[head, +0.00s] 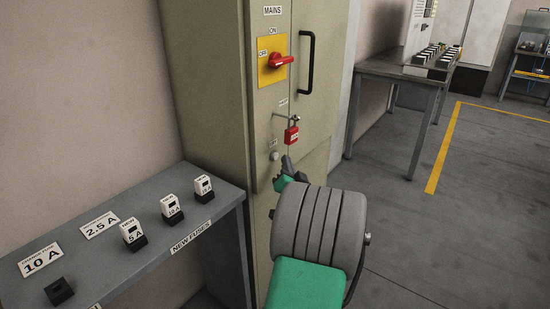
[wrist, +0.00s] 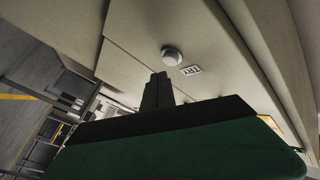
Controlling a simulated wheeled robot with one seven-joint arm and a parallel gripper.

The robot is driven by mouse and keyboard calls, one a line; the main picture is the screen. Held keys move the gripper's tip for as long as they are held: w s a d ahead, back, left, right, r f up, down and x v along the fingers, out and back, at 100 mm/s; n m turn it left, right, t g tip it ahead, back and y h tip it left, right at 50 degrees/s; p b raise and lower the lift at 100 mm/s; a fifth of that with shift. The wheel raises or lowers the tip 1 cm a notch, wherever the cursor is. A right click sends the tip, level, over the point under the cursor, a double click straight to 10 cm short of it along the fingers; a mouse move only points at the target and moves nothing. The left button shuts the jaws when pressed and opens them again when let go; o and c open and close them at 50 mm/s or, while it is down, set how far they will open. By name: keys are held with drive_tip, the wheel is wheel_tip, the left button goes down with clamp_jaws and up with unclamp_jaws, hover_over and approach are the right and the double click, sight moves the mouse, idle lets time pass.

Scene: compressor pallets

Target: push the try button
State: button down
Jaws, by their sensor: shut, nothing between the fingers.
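The try button (head: 275,156) is a small round pale knob on the beige cabinet door, below a small label. In the wrist view the round button (wrist: 172,55) sits beside a label reading TRY (wrist: 191,70). My gripper (head: 287,162) is shut and empty, just right of the button and slightly lower in the head view. In the wrist view the shut fingertips (wrist: 158,75) appear just below and left of the button. A gap shows between them in the picture; I cannot tell the depth of it.
A red padlock (head: 292,135) hangs on the cabinet above the button. Higher up are a red mains switch (head: 281,62) on a yellow plate and a black handle (head: 307,62). A grey table (head: 190,240) with several fuses stands left. Open floor (head: 470,220) lies right.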

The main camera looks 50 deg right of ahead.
drive_tip(key=s+b, duration=0.4)
drive_tip(key=s, duration=0.2)
drive_tip(key=shift+d+b, duration=0.3)
drive_tip(key=shift+b, duration=0.05)
idle(0.5)
